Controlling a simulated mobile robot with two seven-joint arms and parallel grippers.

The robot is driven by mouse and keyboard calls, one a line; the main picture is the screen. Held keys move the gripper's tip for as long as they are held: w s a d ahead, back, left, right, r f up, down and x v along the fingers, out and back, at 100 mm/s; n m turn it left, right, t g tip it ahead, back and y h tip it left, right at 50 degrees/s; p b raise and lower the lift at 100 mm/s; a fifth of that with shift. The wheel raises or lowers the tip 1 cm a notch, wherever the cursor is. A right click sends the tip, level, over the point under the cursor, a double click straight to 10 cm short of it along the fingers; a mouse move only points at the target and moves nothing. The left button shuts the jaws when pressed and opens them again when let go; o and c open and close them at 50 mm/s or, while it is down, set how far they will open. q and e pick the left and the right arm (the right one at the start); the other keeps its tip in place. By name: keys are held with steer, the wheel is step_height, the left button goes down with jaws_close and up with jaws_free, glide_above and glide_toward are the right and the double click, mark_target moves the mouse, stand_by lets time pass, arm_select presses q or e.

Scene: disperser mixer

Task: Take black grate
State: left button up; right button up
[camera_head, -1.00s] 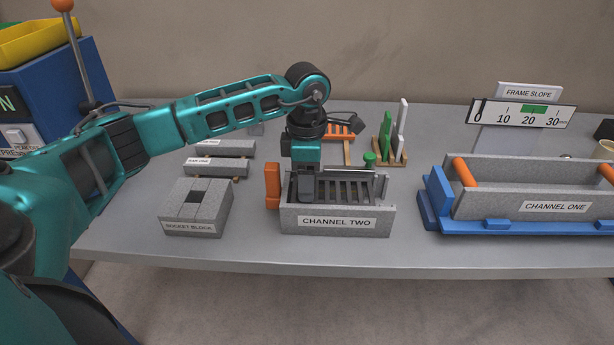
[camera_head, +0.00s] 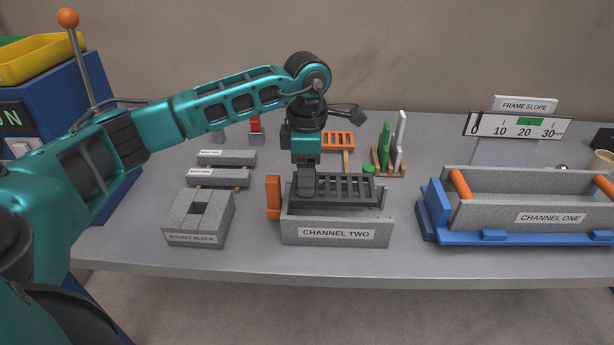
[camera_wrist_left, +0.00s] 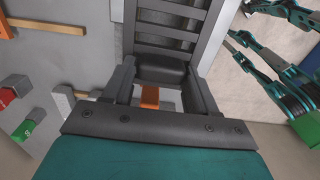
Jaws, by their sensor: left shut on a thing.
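The black grate (camera_head: 347,190) is a dark slatted panel, raised and a little tilted over the grey stone box labelled CHANNEL TWO (camera_head: 337,233). My left gripper (camera_head: 307,190) is shut on the left end of the grate, with its fingers pointing down. In the left wrist view the grate (camera_wrist_left: 172,22) stretches away from between the two fingers (camera_wrist_left: 160,90). The far underside of the grate and the inside of the box are partly hidden. My right gripper is not seen in the head view.
An orange upright block (camera_head: 273,197) stands at the box's left. A grey socket block (camera_head: 198,216) is further left. The blue frame with CHANNEL ONE (camera_head: 545,218) is at the right.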

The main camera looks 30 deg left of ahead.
arm_select(q)
steer(key=shift+r, duration=2.8)
